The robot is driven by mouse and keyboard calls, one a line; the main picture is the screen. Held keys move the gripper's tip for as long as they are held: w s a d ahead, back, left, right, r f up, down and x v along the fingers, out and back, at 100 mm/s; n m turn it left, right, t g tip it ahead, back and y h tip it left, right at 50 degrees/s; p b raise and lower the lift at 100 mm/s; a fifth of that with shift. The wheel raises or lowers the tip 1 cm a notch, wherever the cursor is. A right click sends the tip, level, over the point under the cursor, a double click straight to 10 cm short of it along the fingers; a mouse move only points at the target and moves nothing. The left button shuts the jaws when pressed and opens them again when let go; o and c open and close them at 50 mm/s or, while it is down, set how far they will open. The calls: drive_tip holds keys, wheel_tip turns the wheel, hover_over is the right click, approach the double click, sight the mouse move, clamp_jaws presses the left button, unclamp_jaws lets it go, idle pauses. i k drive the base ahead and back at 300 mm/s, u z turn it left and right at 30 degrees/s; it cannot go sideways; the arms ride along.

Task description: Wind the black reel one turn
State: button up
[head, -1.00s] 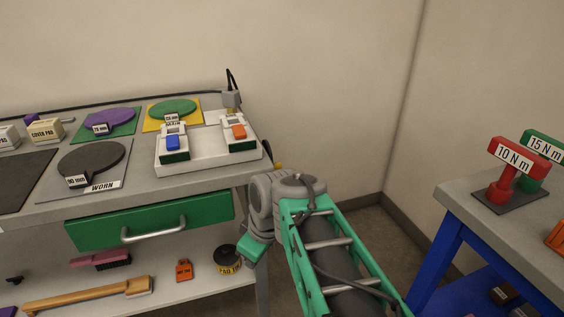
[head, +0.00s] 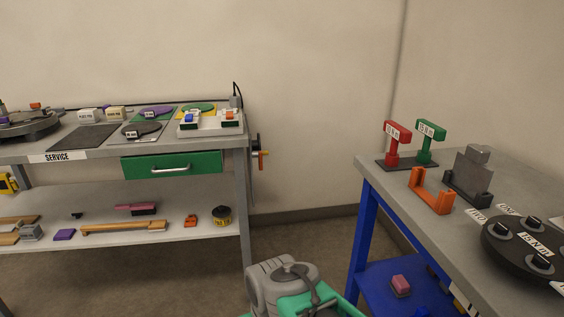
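A dark reel (head: 254,150), which I take to be the black reel, is mounted on the right end of the service bench and seen nearly edge-on. An orange handle (head: 262,154) sticks out from it to the right. My grey and green arm shows at the bottom centre, below and in front of the reel and apart from it in the picture. My gripper's fingers do not show. The reel's face is turned away from me, so its winding cannot be read.
The service bench (head: 70,157) carries pads, discs and a white tray (head: 190,131); its green drawer (head: 140,166) is shut. A blue-legged table (head: 375,170) on the right holds red and green torque tools (head: 393,145) and a black round carousel (head: 530,275). Floor between them is clear.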

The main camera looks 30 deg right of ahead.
sight(256, 145)
drive_tip(key=z, duration=0.55)
drive_tip(key=i, duration=1.6)
drive_tip(key=u, duration=1.15)
